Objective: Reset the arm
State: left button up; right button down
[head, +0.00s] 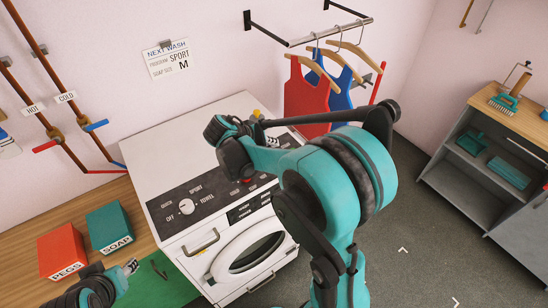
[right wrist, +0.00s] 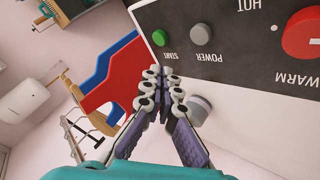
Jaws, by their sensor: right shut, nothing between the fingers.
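My right arm rises from the bottom middle of the head view and bends over the white washing machine (head: 150,150). Its hand is mostly hidden behind its own links there. In the right wrist view my right gripper (right wrist: 164,82) is shut and empty, its fingertips together near the edge of the dark control panel (right wrist: 240,60). A green START button (right wrist: 160,38), a grey POWER button (right wrist: 200,36) and a red knob (right wrist: 304,36) show there. My left gripper (head: 131,267) is small at the lower left of the head view, near the green mat; its opening is unclear.
A red PEGS box (head: 62,252) and a green SOAP box (head: 109,228) stand on the wooden counter beside the washer. Red and blue tops (head: 305,98) hang from a wall rail behind my right arm. A grey shelf unit (head: 455,180) stands at right, with open floor before it.

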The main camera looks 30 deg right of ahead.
jog(key=shift+f, duration=0.1)
dwell(0.3)
jog(key=shift+s+a+f+b, duration=0.1)
jog(key=shift+s+a+b, duration=0.1)
jog(key=shift+b, duration=0.1)
jog(key=s+a+f+n+t+y+b, duration=0.2)
jog(key=s+a+f+n+y+b, duration=0.1)
jog(key=s, duration=0.6)
jog(key=s+a+f+n+t+y+b, duration=0.2)
jog(key=s+a+f+y+b, duration=0.3)
jog(key=s+a+f+b, duration=0.3)
jog(key=s+a+b, duration=0.1)
jog(key=a+b, duration=0.1)
jog(key=a, duration=0.1)
jog(key=shift+s+f+n+t+y, duration=0.15)
jog(key=shift+n+t+y, duration=0.15)
jog(key=shift+n+y, duration=0.1)
